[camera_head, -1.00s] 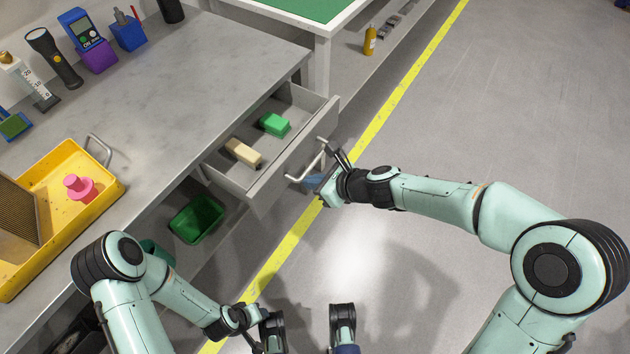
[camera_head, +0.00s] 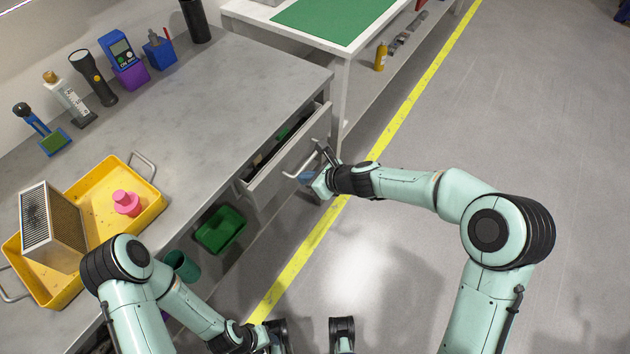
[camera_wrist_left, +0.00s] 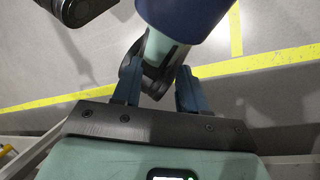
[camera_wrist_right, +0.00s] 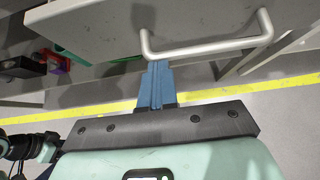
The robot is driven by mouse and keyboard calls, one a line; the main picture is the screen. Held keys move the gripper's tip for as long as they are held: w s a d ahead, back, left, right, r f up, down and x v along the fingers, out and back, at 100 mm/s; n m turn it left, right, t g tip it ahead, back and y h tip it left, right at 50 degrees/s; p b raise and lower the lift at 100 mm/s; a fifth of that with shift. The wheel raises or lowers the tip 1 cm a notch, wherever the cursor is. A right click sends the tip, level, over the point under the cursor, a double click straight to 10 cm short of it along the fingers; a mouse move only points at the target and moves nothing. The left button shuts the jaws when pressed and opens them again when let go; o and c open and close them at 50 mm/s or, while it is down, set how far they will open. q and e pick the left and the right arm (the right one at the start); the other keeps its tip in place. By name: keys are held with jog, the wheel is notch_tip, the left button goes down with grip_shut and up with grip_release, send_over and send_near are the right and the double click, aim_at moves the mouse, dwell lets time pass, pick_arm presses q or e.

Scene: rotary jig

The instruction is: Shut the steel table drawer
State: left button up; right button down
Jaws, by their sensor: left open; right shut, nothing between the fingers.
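The steel table drawer (camera_head: 292,158) stands a little way out of the grey table, with a narrow gap showing its inside and a bit of green in it. Its bar handle (camera_head: 299,168) is on the front and also shows in the right wrist view (camera_wrist_right: 208,48). My right gripper (camera_head: 313,171) is at the drawer front by the handle. In the right wrist view its blue fingers (camera_wrist_right: 156,82) are shut with nothing between them, their tips at the handle bar. Whether they touch the front is unclear. My left gripper (camera_wrist_left: 160,88) is open and empty, away from the drawer, low in the head view.
A yellow tray (camera_head: 150,208) with a pink part and a filter stands on the table (camera_head: 220,90). A green bin (camera_head: 220,230) is below. A white bench (camera_head: 345,50) stands behind the drawer. The floor on the right is clear.

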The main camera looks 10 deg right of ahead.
aim_at(285, 168)
jog(key=w+a+p, duration=0.2)
jog(key=w+a, duration=0.1)
jog(key=shift+a, duration=0.3)
jog(key=shift+w+a+p, duration=0.4)
pick_arm(q)
jog(key=r, duration=0.3)
jog(key=shift+s+a+g, duration=0.3)
jog(key=shift+s+a, duration=0.05)
jog(key=shift+f, duration=0.1)
pick_arm(e)
jog(key=shift+a+r, duration=0.1)
jog(key=shift+a, duration=0.05)
